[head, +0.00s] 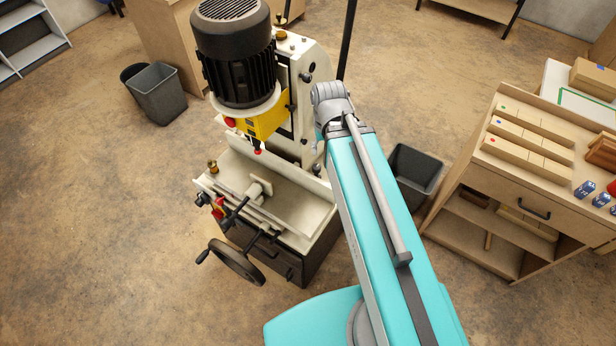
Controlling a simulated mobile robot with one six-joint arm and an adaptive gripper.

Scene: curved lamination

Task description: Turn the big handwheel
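The big handwheel (237,262) is a dark spoked wheel low on the front of a cream machine (285,205). A crank handle (203,256) sticks out on the left of its rim. The wheel is fully in view with nothing in front of it. My cyan arm reaches from the bottom right up along the machine's right side, ending in view at a grey joint well above and right of the wheel. My gripper does not show, so its place and state are hidden.
The machine has a black motor (233,50), a yellow part (265,118) and smaller levers (235,213) above the wheel. Grey bins (157,93) (412,175) stand on both sides. A wooden workbench (505,205) with blocks stands right. The floor in front and left is clear.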

